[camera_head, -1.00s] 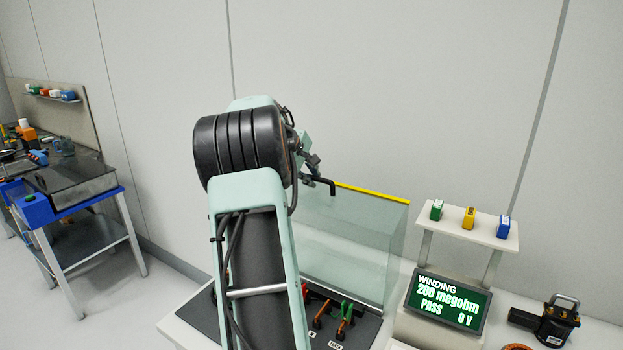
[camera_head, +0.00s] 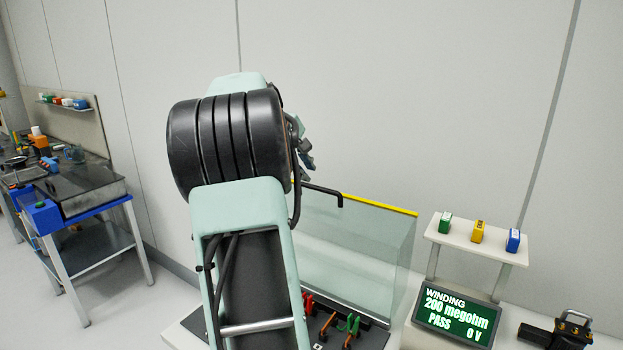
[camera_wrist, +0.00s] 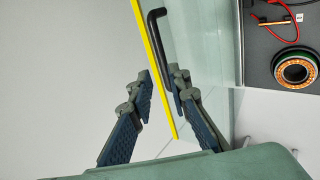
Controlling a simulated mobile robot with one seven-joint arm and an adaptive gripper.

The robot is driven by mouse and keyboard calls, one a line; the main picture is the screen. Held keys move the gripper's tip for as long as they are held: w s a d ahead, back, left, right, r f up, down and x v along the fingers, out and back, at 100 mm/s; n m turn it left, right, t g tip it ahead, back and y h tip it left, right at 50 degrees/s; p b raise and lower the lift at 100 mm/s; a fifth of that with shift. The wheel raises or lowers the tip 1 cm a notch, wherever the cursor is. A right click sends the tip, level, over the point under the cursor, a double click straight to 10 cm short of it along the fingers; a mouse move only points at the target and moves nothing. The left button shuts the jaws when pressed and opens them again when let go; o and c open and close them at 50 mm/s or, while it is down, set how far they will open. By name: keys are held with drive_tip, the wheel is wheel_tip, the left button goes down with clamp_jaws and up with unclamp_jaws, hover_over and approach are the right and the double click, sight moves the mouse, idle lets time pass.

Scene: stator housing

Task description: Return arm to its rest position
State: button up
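My arm rises from the bottom of the head view, with its black ribbed joint in the middle of the picture. My gripper (camera_head: 306,152) is mostly hidden behind that joint there. In the wrist view my gripper (camera_wrist: 162,74) shows two blue-padded fingers with a gap between their tips and nothing held. A clear guard panel (camera_head: 350,245) with a yellow top edge and a black bent handle (camera_head: 322,192) stands beyond the arm. In the wrist view the yellow edge (camera_wrist: 153,60) and the handle (camera_wrist: 157,40) appear behind the fingers; I cannot tell the distance.
A test display (camera_head: 455,307) reads "WINDING 200 megohm PASS 0 V". Above it a shelf (camera_head: 465,245) holds green, yellow and blue blocks. A stator ring (camera_wrist: 295,70) lies on the dark panel near a red lead (camera_wrist: 285,33). A blue-framed bench (camera_head: 85,225) stands left, with open floor before it.

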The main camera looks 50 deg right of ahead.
drive_tip(key=shift+a+r, duration=0.3)
drive_tip(key=shift+r, duration=0.05)
idle(0.4)
